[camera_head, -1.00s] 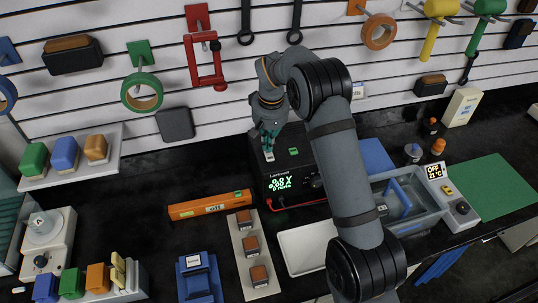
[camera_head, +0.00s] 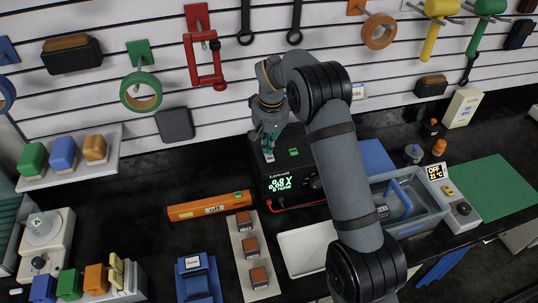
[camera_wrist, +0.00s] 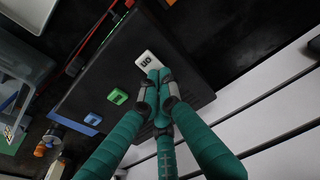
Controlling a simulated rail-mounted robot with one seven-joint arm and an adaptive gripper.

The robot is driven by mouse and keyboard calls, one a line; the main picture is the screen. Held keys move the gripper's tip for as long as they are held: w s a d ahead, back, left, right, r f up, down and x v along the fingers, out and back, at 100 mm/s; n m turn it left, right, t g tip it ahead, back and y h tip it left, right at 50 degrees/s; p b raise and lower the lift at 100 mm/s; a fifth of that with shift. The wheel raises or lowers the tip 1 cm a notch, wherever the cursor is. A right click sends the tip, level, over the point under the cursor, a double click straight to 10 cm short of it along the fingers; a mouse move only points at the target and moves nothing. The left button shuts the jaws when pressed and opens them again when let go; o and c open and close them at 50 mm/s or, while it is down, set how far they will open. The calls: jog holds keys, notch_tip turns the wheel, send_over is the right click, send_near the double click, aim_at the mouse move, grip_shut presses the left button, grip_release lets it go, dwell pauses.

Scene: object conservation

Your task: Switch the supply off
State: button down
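The supply (camera_head: 262,165) is a black box against the back wall. Its front display (camera_head: 281,184) is lit with green digits. A white rocker or key (camera_head: 269,157) is on its top; it also shows in the wrist view (camera_wrist: 149,61) with dark lettering that looks like "ON". A green key (camera_wrist: 118,97) and a blue key (camera_wrist: 93,119) lie in a row with it. My gripper (camera_head: 268,141) is over the supply's top, teal fingers pointing down. In the wrist view the fingertips (camera_wrist: 159,76) are together at the white key's edge; whether they touch it is unclear. Nothing is held.
Red and black leads run from the supply's front. An orange level-like bar (camera_head: 211,206) lies to its left. A white tray (camera_head: 308,250) and a water bath (camera_head: 415,205) reading OFF stand in front and to the right. My arm hides part of the supply's right side.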

jog(key=shift+r+p, duration=0.45)
jog(key=shift+r, duration=0.05)
notch_tip(320, 180, up, 6)
jog(key=p, duration=0.4)
jog(key=shift+f, duration=0.1)
